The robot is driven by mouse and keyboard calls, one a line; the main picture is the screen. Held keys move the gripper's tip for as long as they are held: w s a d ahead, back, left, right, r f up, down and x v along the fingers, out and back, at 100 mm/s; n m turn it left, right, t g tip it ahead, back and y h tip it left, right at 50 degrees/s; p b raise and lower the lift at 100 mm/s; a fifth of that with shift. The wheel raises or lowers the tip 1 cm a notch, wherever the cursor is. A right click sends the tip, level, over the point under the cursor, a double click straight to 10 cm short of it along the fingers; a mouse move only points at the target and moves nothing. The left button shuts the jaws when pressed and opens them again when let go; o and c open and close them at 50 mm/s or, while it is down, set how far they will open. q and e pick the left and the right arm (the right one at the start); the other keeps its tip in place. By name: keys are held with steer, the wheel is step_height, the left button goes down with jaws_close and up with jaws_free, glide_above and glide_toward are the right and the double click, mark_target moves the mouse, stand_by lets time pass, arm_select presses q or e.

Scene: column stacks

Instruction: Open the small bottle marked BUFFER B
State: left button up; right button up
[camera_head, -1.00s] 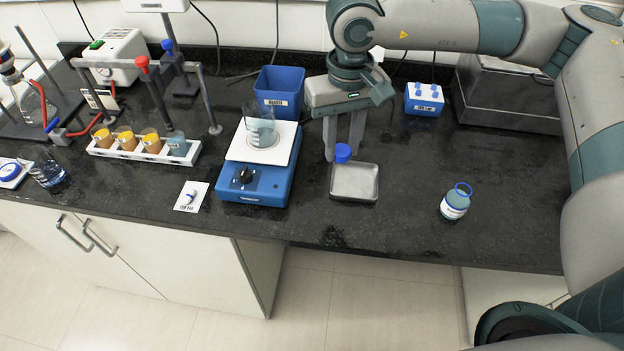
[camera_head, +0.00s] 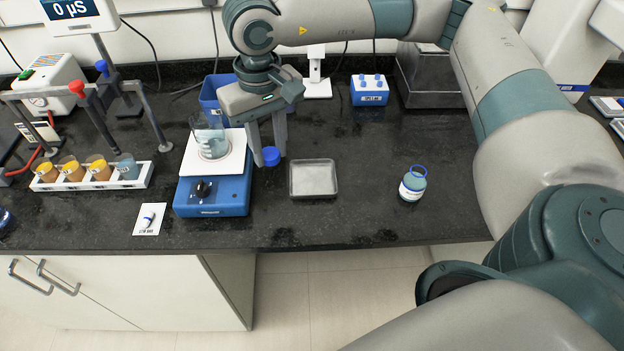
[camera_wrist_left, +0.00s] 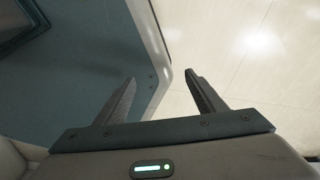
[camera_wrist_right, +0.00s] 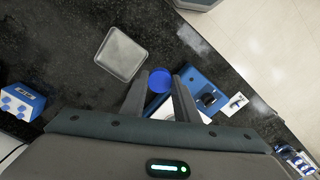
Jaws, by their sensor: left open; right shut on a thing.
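A small teal bottle (camera_head: 411,187) with a white label stands upright on the counter, right of the grey tray. Its mouth is uncapped, with a blue ring at the neck. The label is too small to read. My right gripper (camera_head: 268,148) points down and is shut on a blue cap (camera_head: 271,156). In the right wrist view the cap (camera_wrist_right: 160,80) sits between the fingertips (camera_wrist_right: 160,84). It is left of the tray, beside the blue stirrer. My left gripper (camera_wrist_left: 160,84) is open and empty in the left wrist view, with pale floor behind it.
The shallow grey tray (camera_head: 314,178) is empty. The blue stirrer (camera_head: 212,195) carries a beaker (camera_head: 210,140). A blue bin (camera_head: 215,88) and a small blue rack (camera_head: 369,90) stand behind. The counter between tray and bottle is clear.

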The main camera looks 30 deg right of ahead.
arm_select(q)
steer(key=w+d+t+b, duration=0.2)
steer(key=w+d+b, duration=0.1)
steer(key=w, duration=0.6)
steer(key=w+d+r+t+h+b, duration=0.1)
steer(key=w+d+t+b, duration=0.2)
steer(key=w, duration=0.6)
steer(key=shift+d+r+h+b, duration=0.15)
steer(key=shift+d+h+b, duration=0.2)
steer(key=shift+d, duration=0.45)
arm_select(e)
steer(key=s+d+f+m, duration=0.1)
steer(key=s+d+m, duration=0.2)
steer(key=d, duration=0.5)
steer(key=s+d+f+m, duration=0.2)
steer(key=s+d, duration=0.4)
steer(key=d, duration=0.2)
steer(key=shift+s+d+m, duration=0.15)
steer(key=shift+s+m, duration=0.05)
steer(key=shift+m, duration=0.2)
steer(key=shift+w, duration=0.1)
